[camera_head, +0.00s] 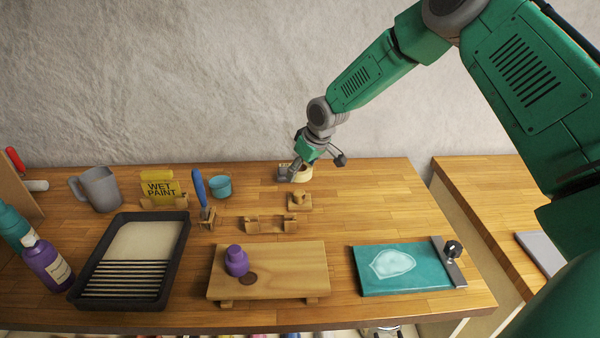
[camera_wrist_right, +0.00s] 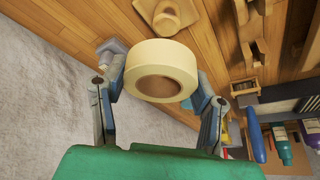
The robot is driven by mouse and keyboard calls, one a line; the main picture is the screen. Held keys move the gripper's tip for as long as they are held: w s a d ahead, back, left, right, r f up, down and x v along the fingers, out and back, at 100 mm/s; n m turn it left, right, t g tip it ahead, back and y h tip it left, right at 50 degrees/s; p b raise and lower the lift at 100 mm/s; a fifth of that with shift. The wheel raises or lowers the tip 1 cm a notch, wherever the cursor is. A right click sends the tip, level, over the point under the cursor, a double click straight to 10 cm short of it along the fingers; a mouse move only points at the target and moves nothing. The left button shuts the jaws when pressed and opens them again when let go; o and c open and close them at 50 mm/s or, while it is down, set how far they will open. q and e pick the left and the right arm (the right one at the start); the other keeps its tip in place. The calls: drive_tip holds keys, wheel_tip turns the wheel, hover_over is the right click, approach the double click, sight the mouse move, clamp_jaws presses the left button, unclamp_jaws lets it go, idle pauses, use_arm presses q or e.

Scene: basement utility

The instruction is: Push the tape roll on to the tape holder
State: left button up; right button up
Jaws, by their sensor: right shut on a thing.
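The cream tape roll (camera_head: 305,174) is at the back of the bench, partly hidden by my right gripper (camera_head: 311,165). In the right wrist view the roll (camera_wrist_right: 161,58) sits between the two fingers, with its round opening facing the camera. My right gripper is shut on it. The tape holder seems to be the small wooden block with an upright peg (camera_head: 299,201), just in front of the roll and apart from it. It also shows at the top of the right wrist view (camera_wrist_right: 172,14). My left gripper is not in view.
A wooden cradle (camera_head: 270,223) stands in front of the peg block. A teal cup (camera_head: 220,187), a blue-handled tool (camera_head: 200,189) and a wet paint sign (camera_head: 163,191) are to the left. A low wooden stand (camera_head: 300,270) and teal pouch (camera_head: 390,268) lie nearer. The bench's back right is clear.

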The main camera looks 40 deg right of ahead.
sight(302, 193)
idle(0.3)
drive_tip(key=shift+f+b, duration=1.35)
drive_tip(key=shift+f, duration=1.05)
drive_tip(key=shift+s+p, duration=0.1)
drive_tip(key=shift+p, duration=0.3)
drive_tip(key=shift+f, duration=0.2)
drive_tip(key=shift+a+f+b, duration=0.1)
drive_tip(key=shift+f+b, duration=1.3)
drive_tip(key=shift+f, duration=0.6)
drive_tip(key=o, duration=1.2)
drive_tip(key=shift+o, duration=0.2)
